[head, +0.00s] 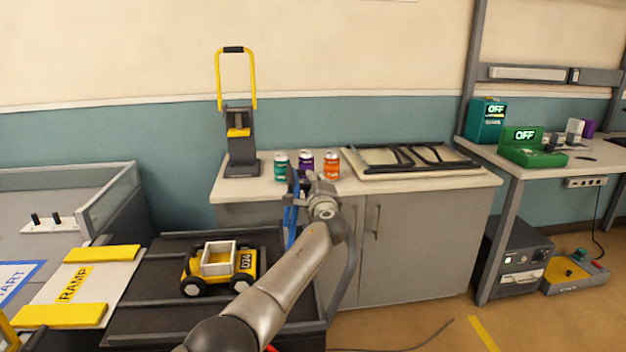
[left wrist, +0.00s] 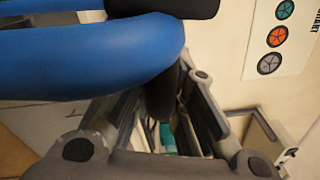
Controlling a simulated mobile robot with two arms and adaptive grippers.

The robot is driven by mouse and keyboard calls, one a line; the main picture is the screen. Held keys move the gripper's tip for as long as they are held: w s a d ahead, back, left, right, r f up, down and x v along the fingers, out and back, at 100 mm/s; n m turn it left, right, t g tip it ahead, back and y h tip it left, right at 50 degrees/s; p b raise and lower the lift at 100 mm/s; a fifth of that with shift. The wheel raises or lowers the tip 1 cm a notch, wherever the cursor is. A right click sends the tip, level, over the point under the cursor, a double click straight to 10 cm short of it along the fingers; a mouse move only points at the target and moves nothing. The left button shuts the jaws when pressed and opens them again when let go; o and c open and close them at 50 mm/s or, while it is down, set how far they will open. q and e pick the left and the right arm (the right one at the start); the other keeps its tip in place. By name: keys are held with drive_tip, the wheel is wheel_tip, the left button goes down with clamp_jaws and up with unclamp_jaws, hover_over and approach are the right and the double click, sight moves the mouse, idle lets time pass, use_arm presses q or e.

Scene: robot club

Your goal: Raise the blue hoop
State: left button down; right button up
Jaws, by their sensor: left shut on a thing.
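The blue hoop (head: 290,222) shows as a narrow upright blue strip beside my left gripper, partly hidden by my arm. In the left wrist view the blue hoop (left wrist: 90,55) is large and close, with black parts at its bar. My left gripper (head: 297,183) is at the top of the hoop, in front of the cabinet. In the left wrist view the left gripper (left wrist: 165,100) is shut on a dark part of the hoop. The hoop's lower end and base are hidden in the head view. My right gripper is not in view.
A yellow hoop stand (head: 239,130), several cans (head: 332,166) and a black-framed panel (head: 411,159) are on the counter (head: 470,180). A yellow cart (head: 219,267) sits on the dark bench left of my arm, beside the ramp (head: 75,286). Open floor lies right.

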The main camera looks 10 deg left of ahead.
use_arm(q)
drive_tip(key=shift+w+d+f, duration=0.1)
drive_tip(key=shift+d+f, duration=0.05)
drive_tip(key=shift+d, duration=0.1)
drive_tip(key=shift+m, duration=0.3)
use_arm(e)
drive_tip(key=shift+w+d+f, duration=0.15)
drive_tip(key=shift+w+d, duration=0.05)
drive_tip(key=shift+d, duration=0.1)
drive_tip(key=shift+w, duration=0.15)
use_arm(q)
drive_tip(key=c, duration=1.6)
unclamp_jaws()
drive_tip(key=shift+d+f, duration=0.1)
drive_tip(key=shift+o, duration=0.9)
drive_tip(key=shift+s+d+f, duration=0.2)
drive_tip(key=shift+s, duration=0.1)
drive_tip(key=shift+v, duration=1.05)
drive_tip(key=v, duration=0.9)
drive_tip(key=shift+r, duration=0.3)
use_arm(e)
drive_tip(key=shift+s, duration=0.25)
use_arm(q)
drive_tip(key=shift+s+a, duration=0.1)
drive_tip(key=shift+s, duration=0.05)
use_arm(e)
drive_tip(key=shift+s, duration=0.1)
